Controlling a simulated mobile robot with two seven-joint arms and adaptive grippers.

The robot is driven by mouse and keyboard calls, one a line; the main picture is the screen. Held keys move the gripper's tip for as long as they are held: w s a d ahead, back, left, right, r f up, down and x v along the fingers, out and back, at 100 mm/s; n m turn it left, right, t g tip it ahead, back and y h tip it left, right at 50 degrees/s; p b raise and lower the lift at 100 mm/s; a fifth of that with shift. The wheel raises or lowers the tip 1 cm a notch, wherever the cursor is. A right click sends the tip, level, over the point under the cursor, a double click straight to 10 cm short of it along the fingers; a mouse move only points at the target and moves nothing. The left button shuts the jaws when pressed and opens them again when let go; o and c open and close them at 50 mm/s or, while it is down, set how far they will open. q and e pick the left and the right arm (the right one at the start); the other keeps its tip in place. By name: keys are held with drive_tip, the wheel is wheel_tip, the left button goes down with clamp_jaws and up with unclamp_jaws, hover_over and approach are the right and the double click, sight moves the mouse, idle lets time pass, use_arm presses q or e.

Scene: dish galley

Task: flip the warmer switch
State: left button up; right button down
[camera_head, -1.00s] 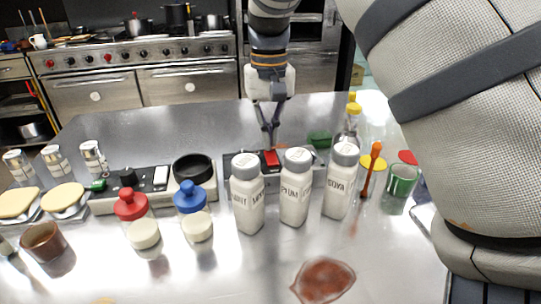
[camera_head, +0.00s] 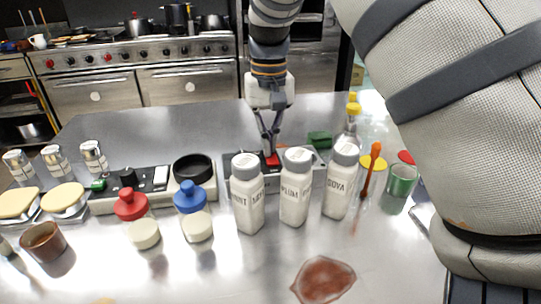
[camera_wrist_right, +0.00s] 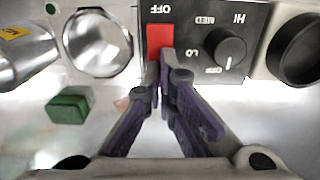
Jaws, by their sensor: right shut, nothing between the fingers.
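The warmer switch is a red rocker (camera_wrist_right: 160,38) on a dark panel (camera_wrist_right: 200,18) marked OFF, LO, MED and HI; the red rocker also shows in the head view (camera_head: 271,160), partly hidden behind the shakers. My right gripper (camera_wrist_right: 166,55) is shut and empty. Its fingertips are at the lower edge of the red rocker in the wrist view and look touching or very close. In the head view the right gripper (camera_head: 272,152) points down at the rocker. My left gripper is not in view.
Three labelled white shakers (camera_head: 294,190) stand in front of the panel. A black knob (camera_wrist_right: 230,47) sits beside the rocker. A green block (camera_wrist_right: 67,106) lies nearby. A glass bottle with a yellow cap (camera_head: 352,112) stands to the right. The counter behind is clear.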

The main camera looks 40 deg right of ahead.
drive_tip(key=shift+f, duration=0.25)
drive_tip(key=shift+r, duration=3.55)
